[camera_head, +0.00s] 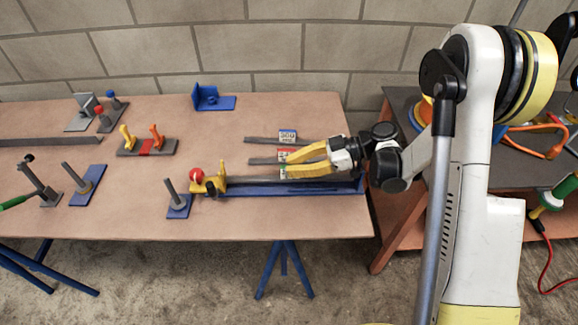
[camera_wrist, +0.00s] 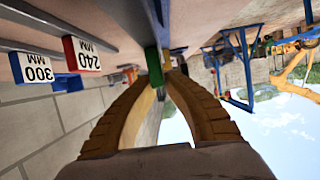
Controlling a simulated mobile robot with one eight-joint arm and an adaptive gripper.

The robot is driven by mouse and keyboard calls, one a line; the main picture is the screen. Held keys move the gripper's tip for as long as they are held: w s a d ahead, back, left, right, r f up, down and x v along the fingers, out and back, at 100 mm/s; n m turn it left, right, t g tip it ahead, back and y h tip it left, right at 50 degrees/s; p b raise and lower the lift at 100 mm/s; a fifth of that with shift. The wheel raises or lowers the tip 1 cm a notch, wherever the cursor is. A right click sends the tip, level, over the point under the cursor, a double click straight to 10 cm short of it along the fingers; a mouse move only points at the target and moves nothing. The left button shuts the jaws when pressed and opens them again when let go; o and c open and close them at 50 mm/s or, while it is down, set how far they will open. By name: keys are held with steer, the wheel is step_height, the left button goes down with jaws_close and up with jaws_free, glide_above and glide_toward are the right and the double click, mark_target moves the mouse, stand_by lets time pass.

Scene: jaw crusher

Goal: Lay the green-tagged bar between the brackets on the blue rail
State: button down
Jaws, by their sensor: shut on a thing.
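My gripper (camera_head: 283,164), with yellow fingers, is shut on the green-tagged bar (camera_head: 247,179). The green tag (camera_wrist: 154,66) shows at the fingertips in the wrist view. The bar runs lengthwise over the blue rail (camera_head: 290,190) near the table's front edge. I cannot tell whether it rests on the rail or hangs just above it. A yellow bracket (camera_head: 215,182) stands at the rail's left end and a blue upright (camera_head: 361,181) at its right end. My fingers hide part of the bar.
Behind lie a bar with a blue 300 mm tag (camera_head: 288,136) and one with a red 240 mm tag (camera_wrist: 82,54), close to my fingers. A blue bracket (camera_head: 209,98) stands farther back. Posts and fixtures occupy the left. The middle of the table is mostly clear.

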steer(key=shift+w+d+f, duration=0.1)
steer(key=shift+d+f, duration=0.2)
steer(key=shift+d, duration=0.1)
steer(key=shift+f, duration=0.2)
steer(key=shift+w+d+r, duration=0.15)
steer(key=shift+w+d, duration=0.05)
steer(key=shift+w, duration=0.05)
stand_by(2.5)
steer(key=shift+s+d, duration=0.1)
steer(key=shift+d, duration=0.25)
stand_by(3.2)
steer(key=shift+a, duration=0.2)
stand_by(0.5)
steer(key=shift+s+a, duration=0.15)
steer(key=shift+a, duration=0.3)
